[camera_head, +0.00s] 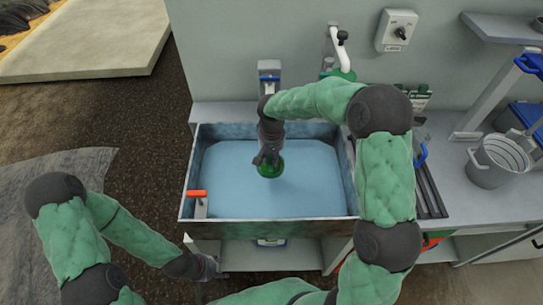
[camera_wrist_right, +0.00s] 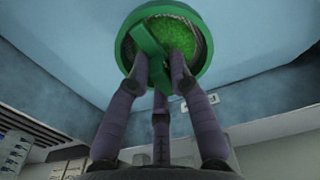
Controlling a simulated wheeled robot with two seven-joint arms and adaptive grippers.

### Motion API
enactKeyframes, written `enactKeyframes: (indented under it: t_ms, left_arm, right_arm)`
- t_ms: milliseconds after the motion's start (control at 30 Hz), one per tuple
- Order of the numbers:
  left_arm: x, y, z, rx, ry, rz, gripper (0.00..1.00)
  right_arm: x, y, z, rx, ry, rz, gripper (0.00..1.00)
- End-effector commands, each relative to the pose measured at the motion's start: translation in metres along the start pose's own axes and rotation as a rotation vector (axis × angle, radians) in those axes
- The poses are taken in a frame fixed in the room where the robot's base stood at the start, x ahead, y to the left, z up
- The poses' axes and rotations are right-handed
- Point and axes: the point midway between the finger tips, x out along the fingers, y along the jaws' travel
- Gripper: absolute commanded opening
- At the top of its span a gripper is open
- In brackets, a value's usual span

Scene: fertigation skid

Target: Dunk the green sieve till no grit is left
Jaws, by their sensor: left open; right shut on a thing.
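The green sieve (camera_head: 270,168) is over the water in the wide sink basin (camera_head: 187,185), near its middle. In the right wrist view the sieve (camera_wrist_right: 196,22) shows its round green rim, a bar across it and a green, speckled inside. My right gripper (camera_head: 268,153) is shut on the sieve's bar; its dark fingers (camera_wrist_right: 160,75) also show in the right wrist view. I cannot tell whether the sieve touches the water or how much grit it holds. My left gripper (camera_head: 207,268) is open, low outside the basin's front left corner, apart from the sieve.
An orange-handled lever (camera_head: 197,194) stands at the basin's left front. A grey bucket (camera_head: 495,162) stands on the counter at right. A tap with a white spout (camera_head: 341,45) and a switch box (camera_head: 396,31) are at the back wall. Open water surrounds the sieve.

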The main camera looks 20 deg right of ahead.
Motion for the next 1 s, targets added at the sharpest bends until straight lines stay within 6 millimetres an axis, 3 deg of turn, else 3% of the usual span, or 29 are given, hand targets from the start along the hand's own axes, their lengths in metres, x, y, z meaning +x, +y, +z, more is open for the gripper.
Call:
enactKeyframes:
  t_ms: [1000]
  left_arm:
    - [0.054, -0.019, -0.002, 0.0, 0.0, 0.0, 0.52]
  right_arm:
    - [0.089, 0.0, 0.0, 0.001, 0.0, 0.0, 0.0]
